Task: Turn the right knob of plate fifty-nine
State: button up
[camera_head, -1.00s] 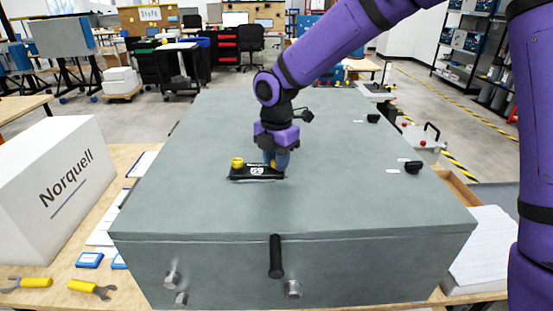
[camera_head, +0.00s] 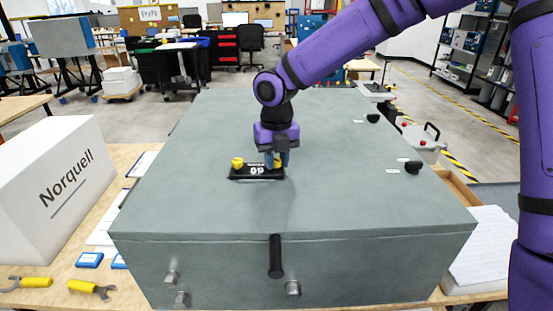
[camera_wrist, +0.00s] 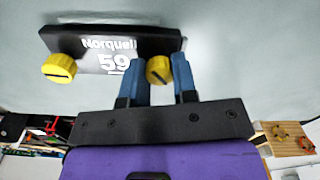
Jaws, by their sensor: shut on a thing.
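My gripper (camera_head: 277,160) is over the right end of the plate. In the wrist view its blue fingers (camera_wrist: 160,78) are closed on the right yellow knob (camera_wrist: 158,67), one finger on each side. The knob is partly hidden by the fingers.
The grey box top (camera_head: 330,200) is wide and mostly clear. Two black knobs (camera_head: 413,167) stand near its right edge. A white Norquell box (camera_head: 55,190) stands left, with yellow-handled wrenches (camera_head: 90,289) and a blue-edged card (camera_head: 89,260) on the bench.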

aim_at(276, 160)
jog(key=n, duration=0.4)
jog(key=shift+f+n, duration=0.1)
jog(key=shift+n, duration=2.5)
jog(key=o, duration=0.9)
jog(key=shift+o, duration=0.2)
notch_tip(276, 160, up, 11)
